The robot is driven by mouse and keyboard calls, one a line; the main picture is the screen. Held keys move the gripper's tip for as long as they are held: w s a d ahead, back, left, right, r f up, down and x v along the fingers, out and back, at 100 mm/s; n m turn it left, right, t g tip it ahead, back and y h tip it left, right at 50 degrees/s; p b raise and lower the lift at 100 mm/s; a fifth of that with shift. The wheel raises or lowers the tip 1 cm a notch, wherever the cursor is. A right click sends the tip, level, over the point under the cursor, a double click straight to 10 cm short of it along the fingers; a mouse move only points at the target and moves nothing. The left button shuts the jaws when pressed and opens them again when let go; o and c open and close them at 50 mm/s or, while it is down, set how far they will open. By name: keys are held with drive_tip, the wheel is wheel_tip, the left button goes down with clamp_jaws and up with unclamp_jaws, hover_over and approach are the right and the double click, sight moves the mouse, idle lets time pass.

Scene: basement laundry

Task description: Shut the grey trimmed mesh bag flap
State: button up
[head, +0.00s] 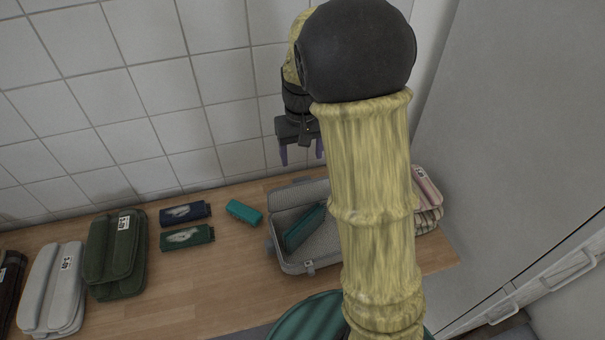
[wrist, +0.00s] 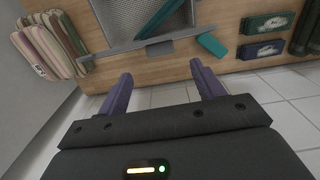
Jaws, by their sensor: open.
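The grey trimmed mesh bag (head: 286,262) lies open on the wooden table, with a teal item (head: 305,228) inside. Its flap (head: 297,190) is raised at the back, on the wall side. Part of the bag is hidden behind my arm. In the wrist view the bag's mesh interior (wrist: 126,14) shows at the top, with the flap's grey edge (wrist: 140,46) nearest my fingers. My gripper (head: 302,155) is open and empty, above and behind the flap near the tiled wall. Both fingers show apart in the wrist view (wrist: 161,78), not touching the flap.
A teal block (head: 244,212) lies left of the bag. Two dark packs (head: 187,237) (head: 185,212) lie further left, then green (head: 116,255) and grey (head: 54,290) pouches. A striped pink pouch (head: 428,188) stands close on the right. The tiled wall is close behind.

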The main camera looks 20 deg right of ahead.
sight(302, 178)
wheel_tip(302, 178, down, 8)
drive_tip(key=shift+f, duration=0.1)
drive_tip(key=shift+c, duration=0.2)
